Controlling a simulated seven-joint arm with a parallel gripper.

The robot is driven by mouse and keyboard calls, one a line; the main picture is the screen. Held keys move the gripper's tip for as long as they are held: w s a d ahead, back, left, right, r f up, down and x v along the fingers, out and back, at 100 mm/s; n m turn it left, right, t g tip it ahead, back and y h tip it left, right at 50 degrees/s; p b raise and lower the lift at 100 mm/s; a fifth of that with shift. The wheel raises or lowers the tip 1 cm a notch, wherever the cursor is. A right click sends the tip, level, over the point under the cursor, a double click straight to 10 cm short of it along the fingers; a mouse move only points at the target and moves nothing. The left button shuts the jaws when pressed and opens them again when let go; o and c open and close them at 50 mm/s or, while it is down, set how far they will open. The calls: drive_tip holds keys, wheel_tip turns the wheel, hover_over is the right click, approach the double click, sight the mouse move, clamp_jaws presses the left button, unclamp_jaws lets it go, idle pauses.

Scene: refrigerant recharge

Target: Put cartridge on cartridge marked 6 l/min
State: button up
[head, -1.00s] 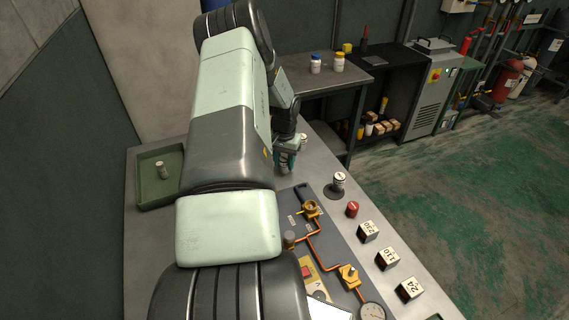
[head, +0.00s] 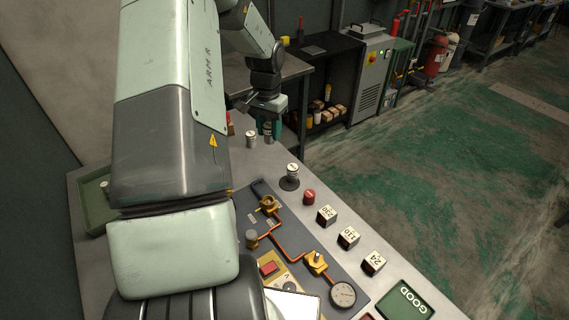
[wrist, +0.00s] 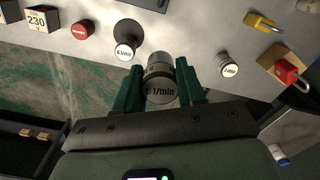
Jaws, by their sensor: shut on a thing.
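My gripper (wrist: 158,82) is shut on a silvery cartridge (wrist: 160,92), with a dark green finger on each side. The held cartridge's end label ends in "l/min"; its digit is hard to read. In the head view my gripper (head: 268,127) is at the bench's far end, right of another cartridge (head: 251,140). That cartridge also shows in the wrist view (wrist: 229,65), its label too small to read surely. A cartridge on a dark round base (head: 291,172) stands nearer, apart from my gripper; its wrist-view label (wrist: 125,51) looks like 6 l/min.
A red button-like piece (head: 309,197) and voltage blocks (head: 327,215) line the bench's right edge. A panel with orange pipes and a gauge (head: 342,294) lies nearer. A green tray (head: 97,215) is at left. A red padlock (wrist: 288,72) is at the wrist view's right.

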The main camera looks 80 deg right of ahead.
drive_tip(key=s+a+r+m, duration=0.1)
drive_tip(key=s+r+m, duration=0.1)
drive_tip(key=s, duration=0.5)
drive_tip(key=shift+m, duration=0.3)
drive_tip(key=f, duration=0.5)
drive_tip(key=shift+a, duration=0.2)
hover_over(292, 167)
drive_tip(key=shift+f, duration=2.3)
drive_tip(key=shift+f, duration=0.1)
drive_tip(key=o, duration=1.1)
wheel_tip(292, 167, up, 12)
